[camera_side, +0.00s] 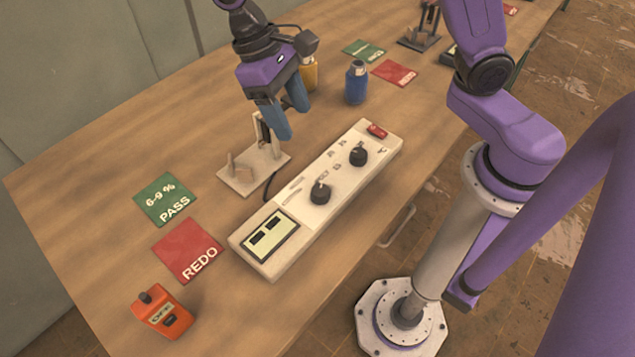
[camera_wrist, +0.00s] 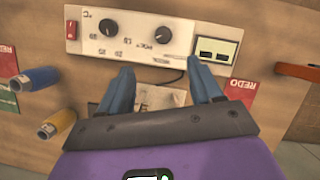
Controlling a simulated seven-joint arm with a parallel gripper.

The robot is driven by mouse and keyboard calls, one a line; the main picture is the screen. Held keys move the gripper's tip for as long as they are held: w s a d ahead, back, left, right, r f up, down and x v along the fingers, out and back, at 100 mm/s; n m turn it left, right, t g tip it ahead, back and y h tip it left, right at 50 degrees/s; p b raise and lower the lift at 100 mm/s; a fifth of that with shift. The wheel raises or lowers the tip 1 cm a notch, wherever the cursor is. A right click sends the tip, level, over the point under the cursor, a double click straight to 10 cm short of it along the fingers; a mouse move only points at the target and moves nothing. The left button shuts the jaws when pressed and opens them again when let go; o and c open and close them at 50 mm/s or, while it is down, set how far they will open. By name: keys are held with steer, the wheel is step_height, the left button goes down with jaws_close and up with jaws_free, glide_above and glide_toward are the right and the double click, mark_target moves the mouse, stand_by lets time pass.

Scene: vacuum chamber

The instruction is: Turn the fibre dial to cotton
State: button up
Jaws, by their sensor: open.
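The long white meter box (camera_side: 290,238) lies on the table with two black dials. The dial nearer the display (camera_side: 320,192) has small word labels around it and seems to be the fibre dial; it also shows in the wrist view (camera_wrist: 163,35). I cannot read its setting. The other dial (camera_side: 358,154) stands beside a °C mark and numbers in the wrist view (camera_wrist: 108,27). My gripper (camera_side: 293,123) is open and empty, above the table behind the box and apart from both dials. In the wrist view its blue fingers (camera_wrist: 160,68) point toward the box.
The box carries a display (camera_side: 270,235) and a red switch (camera_side: 377,131). A pale wooden stand (camera_side: 240,178) is behind it. Blue (camera_side: 356,82) and yellow (camera_side: 309,74) bottles stand farther back. Green PASS (camera_side: 165,199) and red REDO (camera_side: 187,250) cards and an orange device (camera_side: 162,313) lie left.

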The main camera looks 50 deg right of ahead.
steer(key=w, duration=0.1)
glide_toward(320, 190)
steer(key=shift+m, duration=0.3)
steer(key=x, duration=0.8)
steer(key=shift+d+f, duration=0.1)
steer(key=shift+f, duration=0.25)
steer(key=c, duration=1)
steer(key=shift+c, duration=0.2)
